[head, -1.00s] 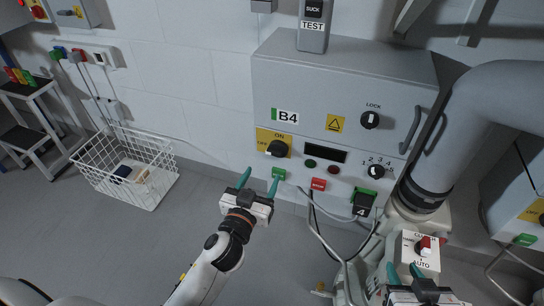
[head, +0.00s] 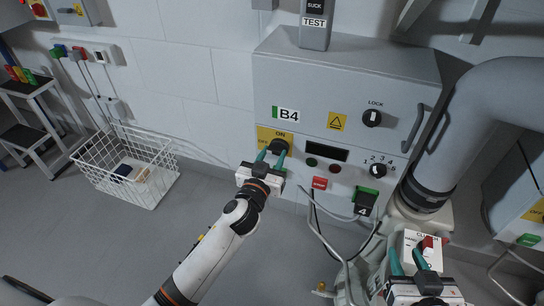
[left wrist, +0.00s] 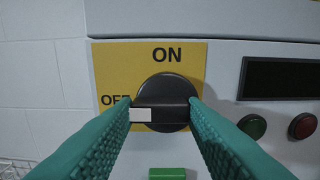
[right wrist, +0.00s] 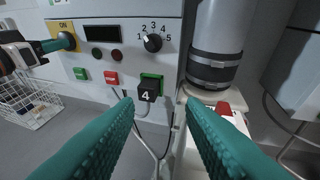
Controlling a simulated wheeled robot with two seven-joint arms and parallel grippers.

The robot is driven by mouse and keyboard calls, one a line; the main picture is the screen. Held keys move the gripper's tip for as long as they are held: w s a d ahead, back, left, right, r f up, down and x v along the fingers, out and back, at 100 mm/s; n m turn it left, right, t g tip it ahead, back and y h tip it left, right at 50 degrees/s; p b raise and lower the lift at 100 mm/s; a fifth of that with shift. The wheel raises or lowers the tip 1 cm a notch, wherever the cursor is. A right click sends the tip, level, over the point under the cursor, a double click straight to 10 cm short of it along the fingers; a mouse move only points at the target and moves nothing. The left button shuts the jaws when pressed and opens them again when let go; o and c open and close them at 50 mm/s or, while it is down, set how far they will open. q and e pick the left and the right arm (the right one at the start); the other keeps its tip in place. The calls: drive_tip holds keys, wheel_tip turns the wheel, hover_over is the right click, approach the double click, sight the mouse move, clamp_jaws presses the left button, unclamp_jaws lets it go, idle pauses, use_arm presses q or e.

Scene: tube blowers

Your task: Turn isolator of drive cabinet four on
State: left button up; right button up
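The grey cabinet marked B4 (head: 350,85) is on the wall. Its black rotary isolator knob (left wrist: 162,88) sits on a yellow plate (left wrist: 110,62) with ON at the top and OFF at the left. The knob's white mark (left wrist: 140,115) points left to OFF. My left gripper (head: 271,158) is at the knob, its teal fingers open on either side of the knob's horizontal grip. I cannot tell whether they touch it. In the head view the fingers partly hide the knob. My right gripper (head: 409,264) is open and empty at the lower right, below the cabinet.
The cabinet also bears a 1-to-5 selector (right wrist: 153,43), a red button (right wrist: 111,78), a green button (right wrist: 80,73) and a plug marked 4 (right wrist: 147,93). A large grey duct (right wrist: 216,60) stands close right. A white wire basket (head: 128,165) is on the floor left.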

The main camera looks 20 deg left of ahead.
use_arm(q)
drive_tip(key=c, duration=0.3)
